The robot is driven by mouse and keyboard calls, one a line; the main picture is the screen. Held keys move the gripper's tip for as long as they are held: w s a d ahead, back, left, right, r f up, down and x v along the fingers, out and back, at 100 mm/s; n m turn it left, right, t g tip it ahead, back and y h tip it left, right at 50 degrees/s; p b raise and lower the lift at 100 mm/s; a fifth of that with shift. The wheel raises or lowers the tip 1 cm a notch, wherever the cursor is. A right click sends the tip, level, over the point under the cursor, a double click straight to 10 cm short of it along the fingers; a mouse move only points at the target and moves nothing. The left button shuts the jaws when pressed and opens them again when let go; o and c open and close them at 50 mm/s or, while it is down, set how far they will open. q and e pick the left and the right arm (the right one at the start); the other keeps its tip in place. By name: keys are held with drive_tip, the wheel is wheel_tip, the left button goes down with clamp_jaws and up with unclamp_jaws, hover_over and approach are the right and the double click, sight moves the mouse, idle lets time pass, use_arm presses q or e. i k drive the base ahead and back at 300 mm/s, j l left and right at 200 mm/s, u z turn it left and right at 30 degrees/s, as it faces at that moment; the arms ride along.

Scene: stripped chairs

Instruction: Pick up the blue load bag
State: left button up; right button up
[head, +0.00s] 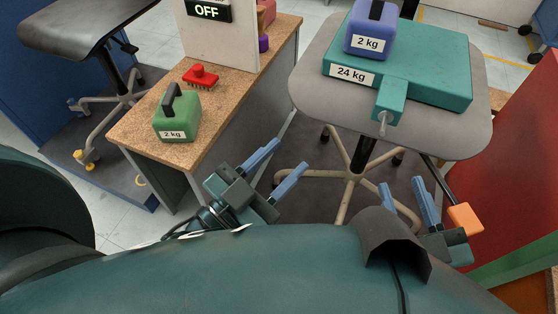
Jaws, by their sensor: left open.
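The blue load bag (370,32) is blue-violet, with a handle on top and a "2 kg" label. It stands on a flat teal block (440,82) marked "24 kg", which lies on a grey chair seat (310,88). My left gripper (291,157) is open and empty, left of the chair's base and below the seat's height in the picture. My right gripper (401,183) is low in front of the chair, its two fingers apart with nothing seen between them. Both grippers are well apart from the bag.
A wooden-topped bench (160,151) at left carries a green "2 kg" bag (177,120), a red brush (201,77) and a white panel (222,45) with an "OFF" sign. A red panel (515,160) stands at right. Another dark chair (80,25) is at upper left.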

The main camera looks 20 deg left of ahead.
sight(371, 28)
drive_tip(key=k, duration=1)
